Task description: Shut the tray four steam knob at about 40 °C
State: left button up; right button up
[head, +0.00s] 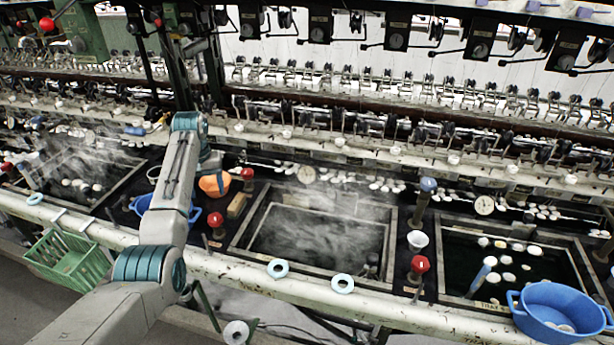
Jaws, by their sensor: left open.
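The right tray (446,288) holds dark water with white cocoons and shows no clear steam. Its front label is too small to read surely, perhaps tray 4. A red knob (419,264) stands at its left front corner and a blue-topped handle (428,185) behind it. I cannot tell which is the steam knob. A round dial (484,206) sits at this tray's back; its reading is too small. My right gripper is out of view.
The middle tray (240,246) steams heavily, with red knobs (215,219) at its left. White rings (343,284) lie on the front rail. Reeling machinery fills the back.

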aim_at(214, 217)
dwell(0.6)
pick_arm(q)
jog(key=s+a+f+m+t+h+b, duration=0.2)
jog(key=a+m+t+h+b, duration=0.15)
jog(key=m+b, duration=0.9)
jog(key=shift+n+g, duration=0.25)
jog(key=shift+g, duration=0.1)
jog(key=p+x, duration=0.1)
jog(key=x, duration=0.8)
jog(key=shift+d+f, duration=0.15)
jog(key=shift+f, duration=0.15)
jog(key=c, duration=1)
jog(key=shift+o, duration=0.2)
